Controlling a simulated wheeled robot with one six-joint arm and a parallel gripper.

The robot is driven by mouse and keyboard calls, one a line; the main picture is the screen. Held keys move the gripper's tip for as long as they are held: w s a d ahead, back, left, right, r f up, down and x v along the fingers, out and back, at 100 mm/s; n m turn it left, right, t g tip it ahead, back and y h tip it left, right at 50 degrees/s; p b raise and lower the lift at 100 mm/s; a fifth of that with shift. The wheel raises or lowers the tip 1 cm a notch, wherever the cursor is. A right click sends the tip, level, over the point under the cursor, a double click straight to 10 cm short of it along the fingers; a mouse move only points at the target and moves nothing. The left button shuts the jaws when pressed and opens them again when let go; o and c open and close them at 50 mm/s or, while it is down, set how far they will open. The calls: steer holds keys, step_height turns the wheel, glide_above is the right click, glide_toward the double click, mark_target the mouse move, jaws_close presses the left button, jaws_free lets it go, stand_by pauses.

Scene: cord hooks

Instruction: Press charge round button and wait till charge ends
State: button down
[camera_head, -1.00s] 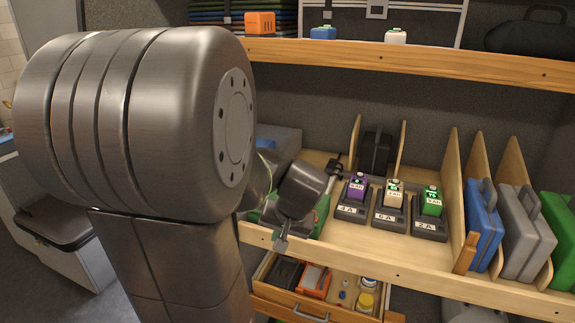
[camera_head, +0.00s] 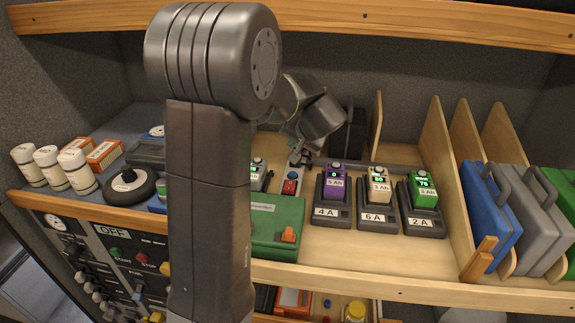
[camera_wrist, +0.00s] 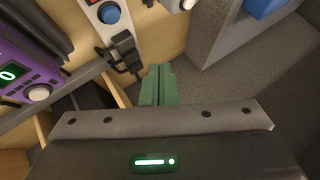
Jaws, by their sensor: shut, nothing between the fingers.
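A purple battery (camera_head: 335,182) sits upright in a charger labelled 4 A (camera_head: 333,213), its display reading 0. A beige battery (camera_head: 379,184) is in the 6 A charger (camera_head: 376,218). A green battery (camera_head: 423,188) is in the 2 A charger (camera_head: 421,222). A narrow panel with a red part and a blue button (camera_head: 290,184) stands left of them. My gripper (camera_head: 298,159) is shut and empty, near the panel's back end, apart from the batteries.
A green case (camera_head: 277,228) lies in front of the panel. Wooden dividers (camera_head: 439,150) with blue and grey cases (camera_head: 490,205) stand at the right. White jars (camera_head: 78,171) and a black round device (camera_head: 131,186) are at the left. An upper shelf (camera_head: 400,22) runs overhead.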

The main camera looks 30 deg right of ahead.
mark_target(294, 176)
steer(key=shift+w+d+r, duration=0.1)
steer(key=shift+w+d, duration=0.15)
steer(key=shift+d, duration=0.2)
step_height(294, 176, down, 8)
steer(key=b, duration=0.5)
steer(key=shift+f+b, duration=0.45)
steer(key=shift+b, duration=0.2)
steer(key=shift+f, duration=0.2)
stand_by(1.4)
steer(key=shift+f+b, duration=0.25)
steer(key=shift+b, duration=0.45)
